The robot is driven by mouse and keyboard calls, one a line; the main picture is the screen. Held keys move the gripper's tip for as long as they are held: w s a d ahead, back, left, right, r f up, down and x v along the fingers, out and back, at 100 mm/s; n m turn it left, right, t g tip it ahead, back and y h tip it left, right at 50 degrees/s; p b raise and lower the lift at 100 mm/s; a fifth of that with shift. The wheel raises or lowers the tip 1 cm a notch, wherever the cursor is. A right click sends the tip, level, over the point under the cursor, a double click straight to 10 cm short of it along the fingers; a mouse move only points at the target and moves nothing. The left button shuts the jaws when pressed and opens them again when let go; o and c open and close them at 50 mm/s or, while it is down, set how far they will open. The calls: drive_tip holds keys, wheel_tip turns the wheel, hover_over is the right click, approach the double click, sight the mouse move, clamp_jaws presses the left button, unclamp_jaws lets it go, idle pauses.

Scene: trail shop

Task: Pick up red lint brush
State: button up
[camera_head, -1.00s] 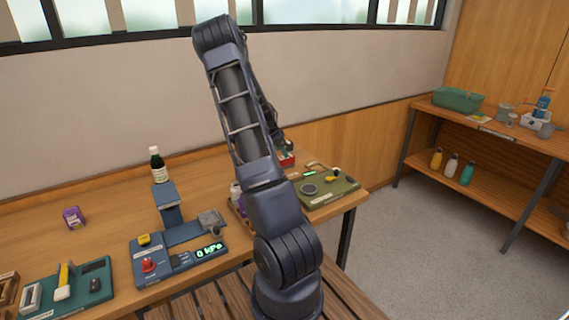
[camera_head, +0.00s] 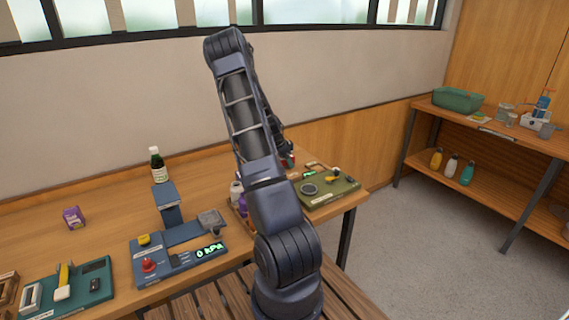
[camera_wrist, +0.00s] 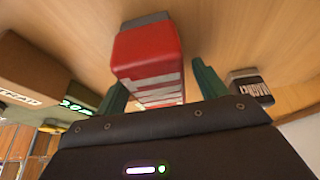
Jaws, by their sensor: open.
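In the wrist view a red block-like thing (camera_wrist: 148,52) with a grey end and pale stripes on its side lies on the wooden tabletop; it looks like the red lint brush. My gripper (camera_wrist: 161,88) has its two green fingers apart, one on each side of the red thing's striped part. I cannot tell whether either finger touches it. In the head view my arm hides the gripper and most of that spot.
A dark labelled container (camera_wrist: 250,86) stands close right of my gripper, and a brown box (camera_wrist: 32,75) is at left. The head view shows a blue pressure device (camera_head: 180,250), a dark bottle (camera_head: 158,166), a purple box (camera_head: 74,217) and an olive board (camera_head: 325,192) on the table.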

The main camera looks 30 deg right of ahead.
drive_tip(key=shift+f, duration=0.2)
idle(0.4)
drive_tip(key=c, duration=1.1)
drive_tip(key=shift+r, duration=0.1)
